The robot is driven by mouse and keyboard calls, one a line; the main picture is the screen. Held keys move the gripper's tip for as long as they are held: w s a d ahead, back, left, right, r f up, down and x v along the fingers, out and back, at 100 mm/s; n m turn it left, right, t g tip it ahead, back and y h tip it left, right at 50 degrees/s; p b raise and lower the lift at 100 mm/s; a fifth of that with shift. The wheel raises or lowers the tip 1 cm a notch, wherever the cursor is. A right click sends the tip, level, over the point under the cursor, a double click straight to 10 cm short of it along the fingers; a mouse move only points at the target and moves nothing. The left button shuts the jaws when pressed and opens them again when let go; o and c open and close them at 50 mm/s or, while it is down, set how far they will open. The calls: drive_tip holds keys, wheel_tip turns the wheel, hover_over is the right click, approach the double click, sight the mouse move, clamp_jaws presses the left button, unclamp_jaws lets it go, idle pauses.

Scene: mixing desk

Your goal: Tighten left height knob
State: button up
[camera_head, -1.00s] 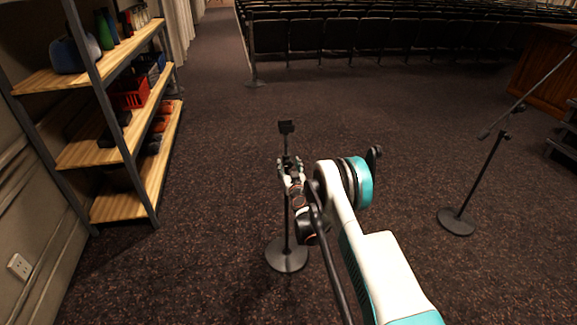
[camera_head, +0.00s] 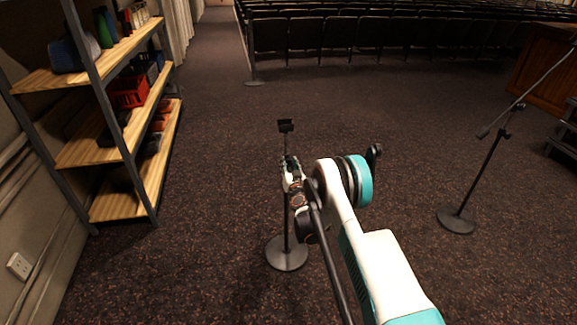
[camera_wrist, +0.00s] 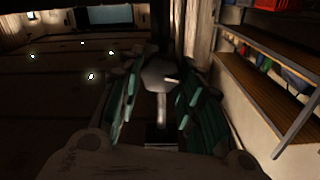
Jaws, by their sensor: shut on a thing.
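The left stand (camera_head: 287,254) is upright, with a round dark base, a thin pole and a small black head (camera_head: 286,126) on top. My gripper (camera_head: 289,162) is at the upper part of its pole and hides the height knob in the head view. In the wrist view a grey, angular knob (camera_wrist: 157,74) with a pale stem sits between the teal finger pads of my gripper (camera_wrist: 158,100). My gripper is shut on this knob. The dim wrist view does not show the exact contact between pads and knob.
A second stand (camera_head: 457,219) with a slanted boom is at the right. A shelf (camera_head: 130,165) with bins and bottles stands along the left wall. Rows of dark seats (camera_head: 330,38) are at the back. The carpet (camera_head: 215,150) around the left stand is clear.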

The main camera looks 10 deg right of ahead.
drive_tip(key=m, duration=0.7)
drive_tip(key=shift+d+f, duration=0.1)
drive_tip(key=m, duration=0.4)
drive_tip(key=shift+f, duration=0.1)
drive_tip(key=shift+m, duration=2.1)
drive_tip(key=shift+d, duration=0.1)
drive_tip(key=o, duration=1.1)
drive_tip(key=shift+c, duration=0.2)
drive_tip(key=shift+s, duration=0.15)
drive_tip(key=s, duration=0.7)
drive_tip(key=shift+s, duration=0.15)
